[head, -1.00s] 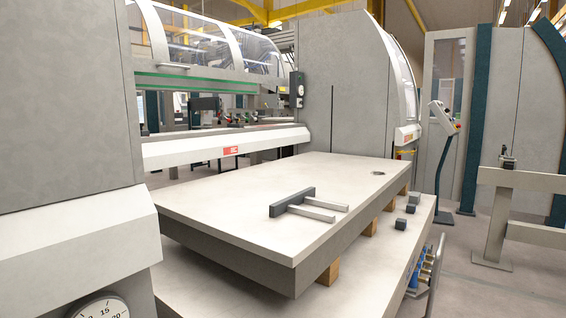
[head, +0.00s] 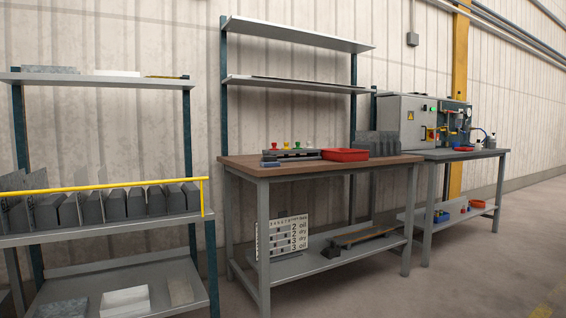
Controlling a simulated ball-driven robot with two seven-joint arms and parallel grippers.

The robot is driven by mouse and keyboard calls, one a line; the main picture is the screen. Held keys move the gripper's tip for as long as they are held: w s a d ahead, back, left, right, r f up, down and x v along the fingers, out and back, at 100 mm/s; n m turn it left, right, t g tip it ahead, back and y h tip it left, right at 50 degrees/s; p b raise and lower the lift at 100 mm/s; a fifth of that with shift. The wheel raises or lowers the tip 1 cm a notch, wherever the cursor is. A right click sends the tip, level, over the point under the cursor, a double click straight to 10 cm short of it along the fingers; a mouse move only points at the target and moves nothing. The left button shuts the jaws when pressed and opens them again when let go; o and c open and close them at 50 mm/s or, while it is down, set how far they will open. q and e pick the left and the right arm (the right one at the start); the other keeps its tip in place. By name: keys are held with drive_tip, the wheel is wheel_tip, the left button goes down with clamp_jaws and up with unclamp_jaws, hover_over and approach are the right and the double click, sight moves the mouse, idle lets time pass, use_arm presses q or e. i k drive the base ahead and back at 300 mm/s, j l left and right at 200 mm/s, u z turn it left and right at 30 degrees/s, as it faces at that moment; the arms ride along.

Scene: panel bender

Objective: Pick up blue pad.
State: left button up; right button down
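Neither of my grippers is in view.
A workbench with a brown top (head: 395,163) carries a red tray (head: 345,154) and a fixture with coloured knobs (head: 286,146). A yellow rail (head: 110,186) fronts the left rack. A grey control cabinet (head: 404,118) stands right. Open floor (head: 460,275) lies front right.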

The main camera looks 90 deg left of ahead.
sight(268, 161)
drive_tip(key=u, duration=2.5)
